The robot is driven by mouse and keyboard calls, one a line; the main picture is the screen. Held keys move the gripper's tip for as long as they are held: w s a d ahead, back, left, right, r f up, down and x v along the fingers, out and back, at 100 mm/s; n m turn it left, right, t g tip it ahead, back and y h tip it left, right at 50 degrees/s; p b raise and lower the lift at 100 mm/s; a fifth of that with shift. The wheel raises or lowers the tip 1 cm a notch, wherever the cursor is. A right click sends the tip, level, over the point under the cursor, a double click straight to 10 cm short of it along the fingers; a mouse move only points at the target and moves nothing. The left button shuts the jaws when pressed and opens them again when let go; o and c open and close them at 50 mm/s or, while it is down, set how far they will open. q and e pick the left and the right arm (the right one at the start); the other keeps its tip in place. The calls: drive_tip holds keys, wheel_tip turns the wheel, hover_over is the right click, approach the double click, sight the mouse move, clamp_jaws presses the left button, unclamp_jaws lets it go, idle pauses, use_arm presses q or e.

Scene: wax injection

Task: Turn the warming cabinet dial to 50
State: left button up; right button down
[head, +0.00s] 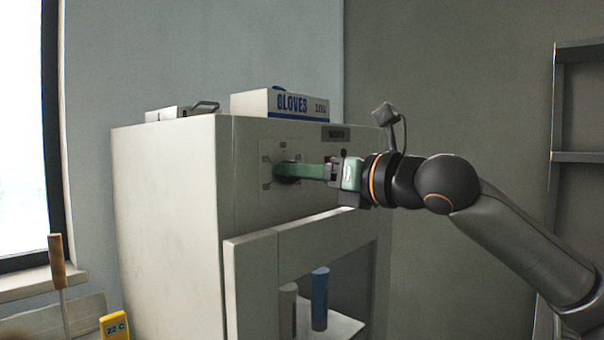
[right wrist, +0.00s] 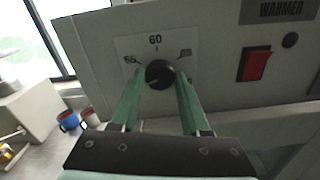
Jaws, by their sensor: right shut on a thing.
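The warming cabinet (head: 165,210) is a large off-white box in the middle of the head view. Its dial (right wrist: 160,74) is a black round knob on a pale scale plate (right wrist: 128,46) in the right wrist view. "60" is printed above it; the marks to either side are hard to read. A faint pale mark shows at the knob's lower left. My right gripper (head: 282,172) reaches in from the right, and its green fingers are shut on the dial, one on each side. In the head view the fingers hide most of the dial. My left gripper is not in view.
A red switch (right wrist: 255,65) sits right of the dial. A glove box (head: 280,104) lies on top of the cabinet. A blue tube (head: 320,298) and a grey one (head: 288,312) stand in the open lower compartment. A yellow thermometer (head: 114,325) is at lower left.

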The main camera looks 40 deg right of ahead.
drive_tip(key=shift+n, duration=1.1)
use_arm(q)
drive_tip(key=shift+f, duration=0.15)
use_arm(e)
drive_tip(key=shift+c, duration=1.9)
unclamp_jaws()
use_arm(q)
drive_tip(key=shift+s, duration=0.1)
